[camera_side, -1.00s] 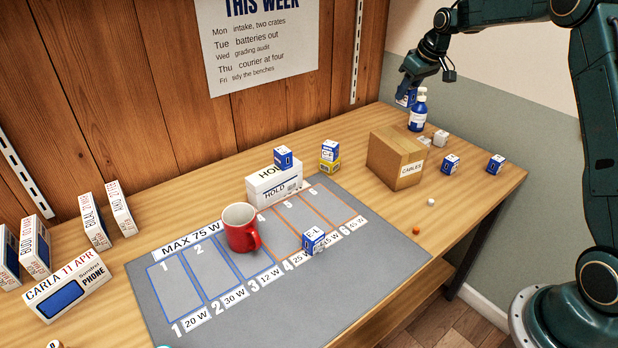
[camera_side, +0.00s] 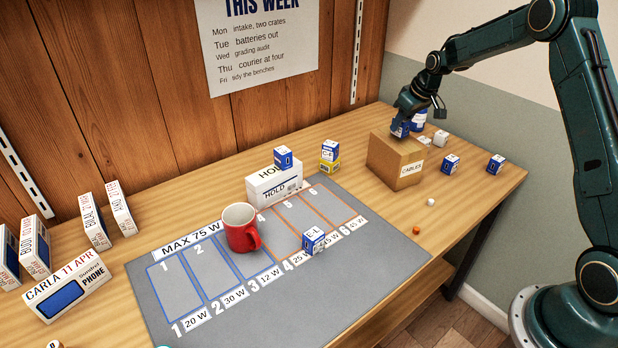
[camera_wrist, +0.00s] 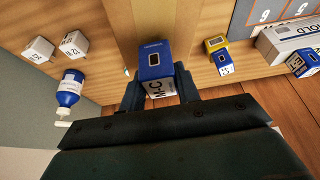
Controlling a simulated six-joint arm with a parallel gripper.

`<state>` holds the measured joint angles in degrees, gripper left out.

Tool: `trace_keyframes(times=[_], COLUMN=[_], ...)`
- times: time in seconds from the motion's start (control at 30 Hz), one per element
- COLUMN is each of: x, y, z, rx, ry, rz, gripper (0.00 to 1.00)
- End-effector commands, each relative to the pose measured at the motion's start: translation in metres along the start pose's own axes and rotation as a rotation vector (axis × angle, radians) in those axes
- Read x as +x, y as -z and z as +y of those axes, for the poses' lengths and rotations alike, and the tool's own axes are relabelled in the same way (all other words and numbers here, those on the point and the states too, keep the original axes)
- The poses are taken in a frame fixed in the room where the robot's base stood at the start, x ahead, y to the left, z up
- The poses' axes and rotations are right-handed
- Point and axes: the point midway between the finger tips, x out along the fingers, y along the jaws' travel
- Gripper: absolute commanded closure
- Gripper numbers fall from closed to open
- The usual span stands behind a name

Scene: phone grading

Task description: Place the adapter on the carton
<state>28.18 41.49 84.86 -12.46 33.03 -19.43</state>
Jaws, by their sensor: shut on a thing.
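My gripper (camera_side: 405,112) is shut on a blue and white adapter (camera_side: 400,128). In the wrist view the adapter (camera_wrist: 153,62) sits between the two fingers (camera_wrist: 160,88), with a black port on its blue face and lettering that reads like "M-C". The brown carton (camera_side: 392,160), labelled "CABLES", stands on the bench below. In the side view the adapter is at the carton's back right top edge; I cannot tell whether it touches the top. In the wrist view the carton (camera_wrist: 165,15) lies behind the adapter.
A blue bottle (camera_side: 420,118) stands right behind the gripper. Small white cubes (camera_side: 440,137) and blue boxes (camera_side: 450,163) lie right of the carton. A white HOLD box (camera_side: 273,186), stacked boxes (camera_side: 330,152) and a red mug (camera_side: 240,228) stand left, around the grey mat (camera_side: 390,255).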

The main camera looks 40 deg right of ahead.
Motion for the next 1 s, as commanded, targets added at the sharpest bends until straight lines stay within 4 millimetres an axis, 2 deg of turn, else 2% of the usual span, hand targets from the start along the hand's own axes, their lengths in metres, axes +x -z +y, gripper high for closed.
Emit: trace_keyframes(times=[0.13,0.57,0.6,0.7,1.0], x=[0.0091,0.0125,0.0124,0.0122,0.0115], y=[-0.0038,-0.0054,-0.0053,-0.0052,-0.0048], z=[-0.0001,0.0000,0.0000,0.0000,0.0000], rx=[-0.001,-0.001,-0.001,-0.001,-0.001], ry=[-0.001,0.000,-0.001,-0.001,-0.001], rz=[0.000,0.000,0.000,0.000,0.001], gripper=[0.90,0.90,0.62,0.46,0.46])
